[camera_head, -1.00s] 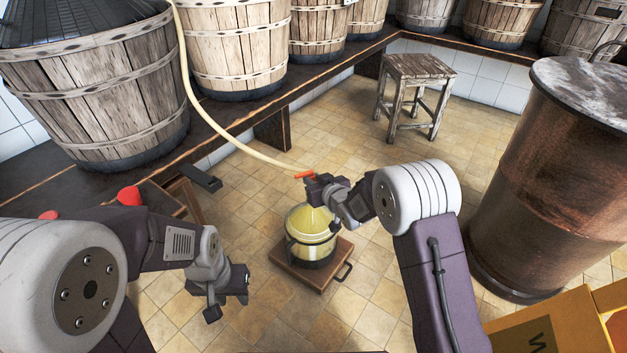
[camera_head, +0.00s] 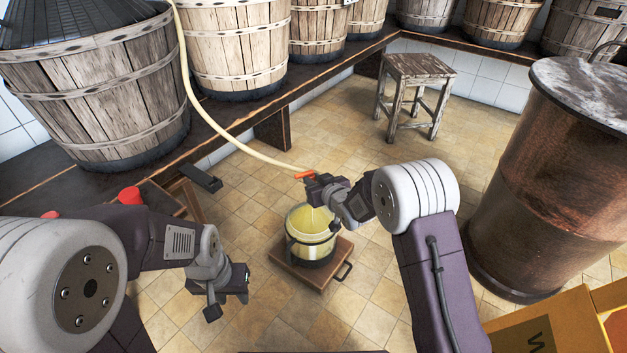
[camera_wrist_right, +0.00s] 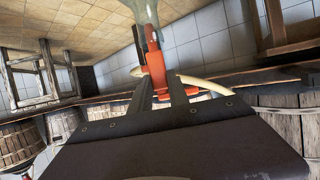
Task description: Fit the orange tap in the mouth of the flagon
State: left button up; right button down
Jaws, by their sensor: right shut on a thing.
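The glass flagon (camera_head: 311,240), with yellow liquid inside and a dark band, stands upright on a small wooden board on the floor. The orange tap (camera_head: 305,175) is on the end of a pale hose, directly above the flagon. My right gripper (camera_head: 318,185) is shut on it. In the right wrist view, the tap (camera_wrist_right: 155,70) stands between the fingers (camera_wrist_right: 160,95), its tip at a pale green glass neck (camera_wrist_right: 144,10). How deep it sits in the mouth cannot be told. My left gripper (camera_head: 229,298) hangs left of the flagon, open and empty.
The pale hose (camera_head: 210,118) runs down from the upper left past large wooden tubs (camera_head: 105,90) on a dark ledge. A stool (camera_head: 415,85) stands behind. A rusty drum (camera_head: 555,190) and a yellow box (camera_head: 550,330) are at the right. Tiled floor lies around the board.

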jog(key=shift+f, duration=0.3)
dwell(0.4)
dwell(0.4)
jog(key=shift+r, duration=0.3)
jog(key=shift+r+p, duration=0.1)
jog(key=shift+p, duration=0.2)
notch_tip(320, 180, up, 9)
jog(key=p, duration=0.7)
dwell(0.4)
